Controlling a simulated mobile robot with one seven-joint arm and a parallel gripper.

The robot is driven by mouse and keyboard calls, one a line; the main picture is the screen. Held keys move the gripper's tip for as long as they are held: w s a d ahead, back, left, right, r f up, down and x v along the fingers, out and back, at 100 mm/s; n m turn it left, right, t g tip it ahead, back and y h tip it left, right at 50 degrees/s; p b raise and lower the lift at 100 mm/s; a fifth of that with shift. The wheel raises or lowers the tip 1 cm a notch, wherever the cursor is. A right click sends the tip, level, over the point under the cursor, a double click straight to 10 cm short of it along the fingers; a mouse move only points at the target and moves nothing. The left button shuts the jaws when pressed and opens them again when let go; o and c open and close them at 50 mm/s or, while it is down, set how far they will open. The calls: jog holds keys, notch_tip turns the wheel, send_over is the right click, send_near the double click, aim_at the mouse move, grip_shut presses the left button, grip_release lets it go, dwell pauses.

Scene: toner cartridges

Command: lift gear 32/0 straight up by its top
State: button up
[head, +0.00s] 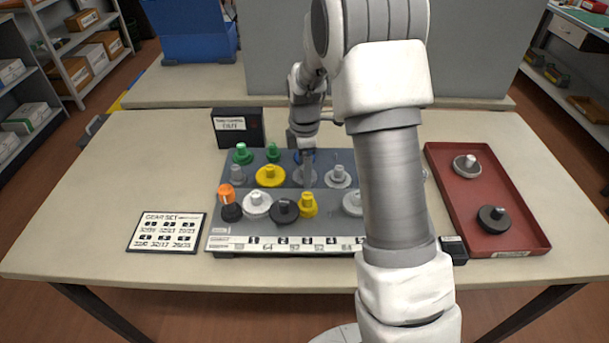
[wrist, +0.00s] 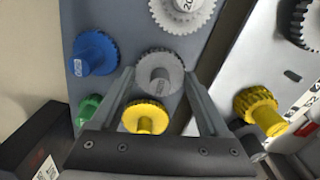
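No gear shows a legible "32/0" mark, so I cannot tell which one it is by its label. My gripper (wrist: 160,74) points down with its fingers apart. A grey gear (wrist: 162,66) with a knob on top lies between the fingertips in the wrist view; I see no clear contact. In the head view my gripper (head: 306,165) is above this grey gear (head: 305,178) in the grey board's back part, partly hiding it. A blue gear (wrist: 97,53), a green gear (wrist: 88,108) and a yellow gear (wrist: 146,116) stand close by.
The sloped grey board (head: 222,228) holds several other gears in rows. A red tray (head: 521,228) at right holds two gears. A black box (head: 238,127) stands behind the board, and a gear-set card (head: 166,232) lies left. My arm hides the board's right part.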

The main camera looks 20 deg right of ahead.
jog(key=c, duration=0.7)
jog(key=shift+r, duration=0.1)
